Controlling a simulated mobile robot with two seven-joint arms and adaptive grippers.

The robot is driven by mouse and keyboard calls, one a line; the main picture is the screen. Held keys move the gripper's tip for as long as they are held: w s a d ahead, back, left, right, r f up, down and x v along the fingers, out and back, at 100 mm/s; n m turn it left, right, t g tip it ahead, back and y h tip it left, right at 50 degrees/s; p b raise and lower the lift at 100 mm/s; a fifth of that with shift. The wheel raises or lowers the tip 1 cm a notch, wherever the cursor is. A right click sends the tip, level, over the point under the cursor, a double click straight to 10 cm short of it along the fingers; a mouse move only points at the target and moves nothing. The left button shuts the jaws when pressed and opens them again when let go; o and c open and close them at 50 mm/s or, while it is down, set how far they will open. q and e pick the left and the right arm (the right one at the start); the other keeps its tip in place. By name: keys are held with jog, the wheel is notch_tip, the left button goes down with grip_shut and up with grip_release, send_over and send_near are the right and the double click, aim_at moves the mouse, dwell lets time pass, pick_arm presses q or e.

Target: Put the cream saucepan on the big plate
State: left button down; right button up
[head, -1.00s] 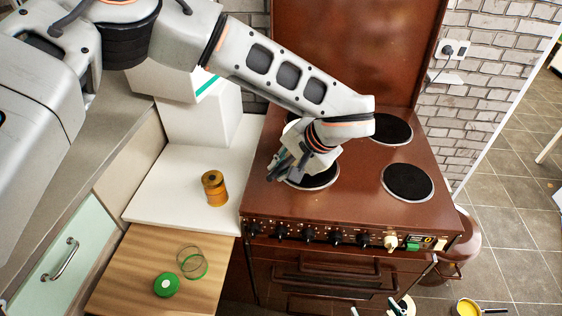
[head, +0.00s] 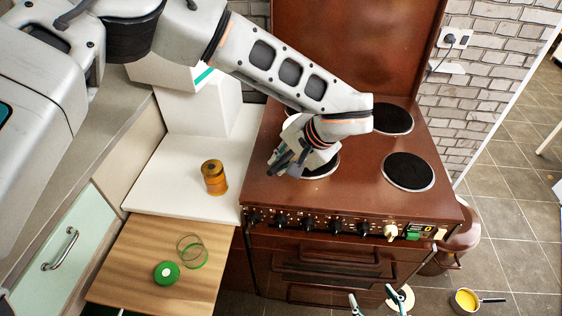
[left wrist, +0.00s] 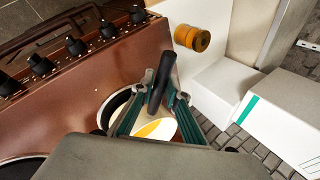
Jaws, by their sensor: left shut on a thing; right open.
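In the left wrist view, my left gripper (left wrist: 160,100) is shut on a black handle (left wrist: 163,80). A cream and yellow surface (left wrist: 158,130), apparently the cream saucepan, shows below the fingers; my wrist hides much of it. In the head view, my left gripper (head: 283,158) is over the left side of the stove, and the arm hides most of the pan. My right gripper (head: 377,301) is open at the bottom edge. A cream round thing (head: 408,297) lies beside its right finger; I cannot tell whether this is the big plate.
The brown stove (head: 345,195) has a row of knobs along its front. An amber jar (head: 214,177) stands on the white counter (head: 160,190). A green-lidded thing (head: 166,272) is on the wooden board (head: 140,260). A pan with yellow inside (head: 466,300) is at the lower right.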

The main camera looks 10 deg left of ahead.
pick_arm(q)
jog(key=shift+w+f, duration=0.15)
jog(key=shift+f, duration=0.2)
jog(key=c, duration=1.9)
grip_release()
